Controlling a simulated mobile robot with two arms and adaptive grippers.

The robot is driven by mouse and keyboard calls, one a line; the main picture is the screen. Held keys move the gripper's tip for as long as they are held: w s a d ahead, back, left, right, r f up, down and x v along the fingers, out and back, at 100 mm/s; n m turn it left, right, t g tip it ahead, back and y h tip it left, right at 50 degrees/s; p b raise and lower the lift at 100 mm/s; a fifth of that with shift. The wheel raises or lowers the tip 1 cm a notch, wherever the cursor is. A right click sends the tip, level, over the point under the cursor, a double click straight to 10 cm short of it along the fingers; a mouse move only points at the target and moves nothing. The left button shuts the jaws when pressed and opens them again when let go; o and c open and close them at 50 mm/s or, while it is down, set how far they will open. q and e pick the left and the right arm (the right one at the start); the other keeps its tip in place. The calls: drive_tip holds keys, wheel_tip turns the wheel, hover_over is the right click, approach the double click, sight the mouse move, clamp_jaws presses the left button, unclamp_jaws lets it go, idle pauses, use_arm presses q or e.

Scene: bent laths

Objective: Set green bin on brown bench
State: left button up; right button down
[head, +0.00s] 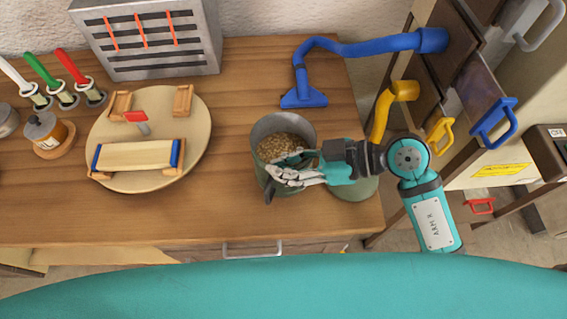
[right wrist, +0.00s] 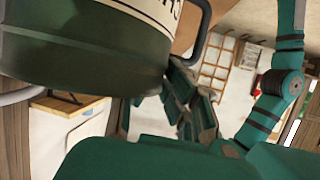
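The green bin (head: 287,186) is a round, open container filled with brown grain, over the right part of the brown bench (head: 230,215). In the right wrist view the green bin (right wrist: 90,65) is close, with a pale band, and its lower end shows with no bench directly under it. My right gripper (head: 278,172) reaches in from the right across the bin's near side. Its fingers look closed at the bin, beside the handle in the right wrist view. The exact contact is hidden. My left gripper is not in view.
A round board (head: 195,130) with wooden blocks lies left of the bin. A green disc (head: 358,190) lies partly under my right arm. Drawers with coloured handles (head: 492,122) stand at right. The bench front between is clear.

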drive_tip(key=c, duration=2)
unclamp_jaws()
drive_tip(key=shift+f, duration=0.1)
drive_tip(key=o, duration=0.5)
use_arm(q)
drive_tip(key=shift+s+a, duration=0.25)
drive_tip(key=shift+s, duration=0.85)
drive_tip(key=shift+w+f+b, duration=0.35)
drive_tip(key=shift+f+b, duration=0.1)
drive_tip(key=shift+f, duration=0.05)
use_arm(e)
drive_tip(key=v, duration=0.7)
drive_tip(key=shift+d+r, duration=0.2)
drive_tip(key=shift+r, duration=0.05)
